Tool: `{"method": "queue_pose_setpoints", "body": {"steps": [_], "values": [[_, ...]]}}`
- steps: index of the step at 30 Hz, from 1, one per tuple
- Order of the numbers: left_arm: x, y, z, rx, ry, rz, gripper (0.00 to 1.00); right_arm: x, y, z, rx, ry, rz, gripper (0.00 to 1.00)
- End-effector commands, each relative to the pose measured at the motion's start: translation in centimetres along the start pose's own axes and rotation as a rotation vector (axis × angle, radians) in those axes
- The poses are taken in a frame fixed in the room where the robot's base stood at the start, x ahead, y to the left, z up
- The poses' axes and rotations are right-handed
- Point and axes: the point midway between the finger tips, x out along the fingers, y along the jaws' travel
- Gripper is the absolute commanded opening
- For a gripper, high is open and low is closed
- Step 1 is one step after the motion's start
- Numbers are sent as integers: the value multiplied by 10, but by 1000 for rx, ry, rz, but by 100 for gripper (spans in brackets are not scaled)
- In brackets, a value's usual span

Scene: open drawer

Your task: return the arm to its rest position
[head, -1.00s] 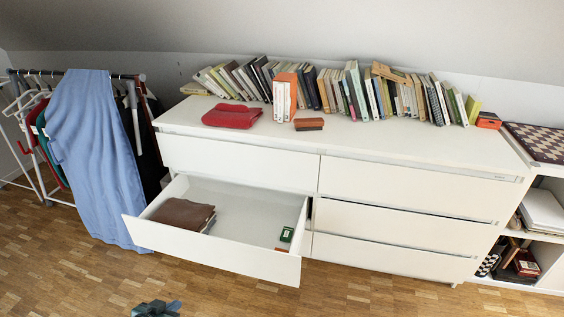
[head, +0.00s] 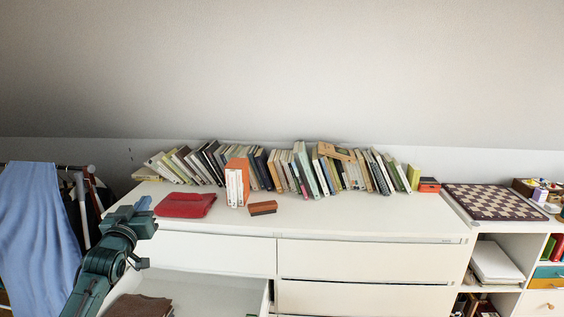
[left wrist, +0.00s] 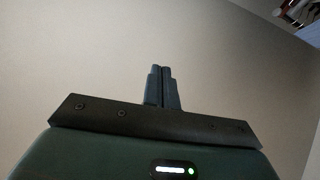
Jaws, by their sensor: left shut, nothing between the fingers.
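My left arm comes in at the lower left of the head view. Its gripper (head: 146,206) is raised in front of the left end of the white dresser (head: 350,222), near the folded red cloth in the picture. In the left wrist view the two fingers of the left gripper (left wrist: 162,72) are together with nothing between them, against a plain pale surface. My right gripper is in neither view.
The upper left drawer front (head: 220,249) is shut. Below it an open drawer (head: 215,290) sticks out, holding a brown folded item (head: 138,306). A red cloth (head: 185,205), a brush-like block (head: 262,208) and a row of books stand on top. A clothes rack with blue cloth (head: 38,230) is at left.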

Motion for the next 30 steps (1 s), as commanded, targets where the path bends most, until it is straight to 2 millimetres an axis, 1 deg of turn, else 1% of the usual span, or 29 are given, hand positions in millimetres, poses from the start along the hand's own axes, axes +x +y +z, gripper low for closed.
{"method": "queue_pose_setpoints", "body": {"steps": [1,5,6,11,14,15,17,18,20,21,22,23,24,26,27,30], "values": [[-1,-4,11,111,-53,-21,0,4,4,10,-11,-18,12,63],[-4,-20,36,409,-201,-65,0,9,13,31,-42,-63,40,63],[-14,-14,54,424,-230,-50,0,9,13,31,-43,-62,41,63],[-58,15,110,406,-290,16,0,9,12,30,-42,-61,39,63],[-92,34,146,392,-338,59,0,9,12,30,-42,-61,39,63],[-109,43,161,383,-361,78,0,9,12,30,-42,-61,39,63],[-138,57,184,369,-397,109,0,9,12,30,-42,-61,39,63],[-160,67,199,355,-424,131,0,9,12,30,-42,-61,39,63],[-197,83,220,331,-466,163,0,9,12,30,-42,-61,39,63],[-224,94,232,312,-495,184,0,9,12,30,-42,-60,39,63],[-244,102,240,297,-518,199,0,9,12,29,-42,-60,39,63],[-264,110,247,280,-540,213,0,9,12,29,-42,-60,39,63],[-290,120,254,258,-569,229,0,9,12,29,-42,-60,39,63],[-327,133,261,224,-610,250,0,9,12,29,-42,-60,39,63],[-349,140,264,202,-634,261,0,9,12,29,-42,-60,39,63],[-393,155,265,156,-685,278,0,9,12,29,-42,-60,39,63]]}}
